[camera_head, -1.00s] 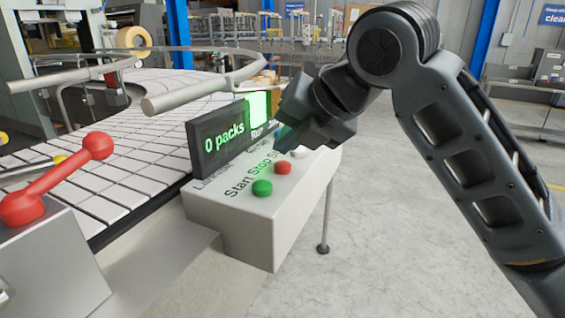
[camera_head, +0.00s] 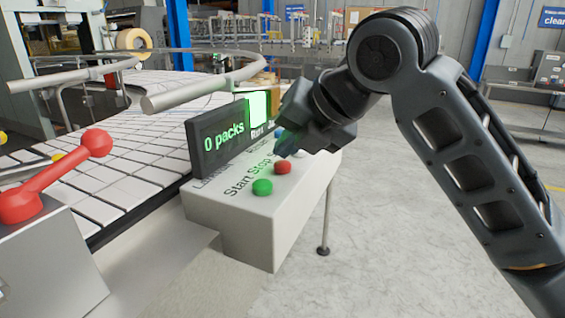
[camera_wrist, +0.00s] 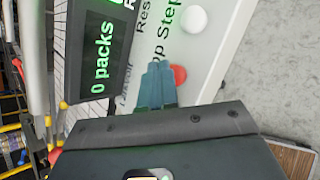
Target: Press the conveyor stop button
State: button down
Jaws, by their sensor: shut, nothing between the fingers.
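The red stop button (camera_head: 282,167) sits on top of the grey control box, with the green start button (camera_head: 262,187) in front of it. My gripper (camera_head: 281,150) is shut and empty, its fingertips just behind and above the red button in the head view. In the wrist view, the shut fingertips (camera_wrist: 157,68) lie beside the red button (camera_wrist: 179,74), over the printed labels, and partly cover it. I cannot tell whether they touch the box. A white button (camera_wrist: 193,19) stands farther along the box.
The display (camera_head: 222,138) reads "0 packs" and stands upright along the left of the buttons, close to my gripper. A red lever (camera_head: 60,176) stands at the left. The white conveyor (camera_head: 110,165) runs behind. The floor right of the box is clear.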

aim_at(288, 165)
jog(key=shift+f+b, duration=0.35)
jog(key=shift+f, duration=0.2)
dwell(0.4)
jog(key=shift+r, duration=0.1)
jog(key=shift+r+p, duration=0.65)
jog(key=shift+r, duration=0.25)
jog(key=shift+r+p, duration=1.75)
jog(key=shift+r, duration=0.8)
jog(key=shift+f, duration=0.1)
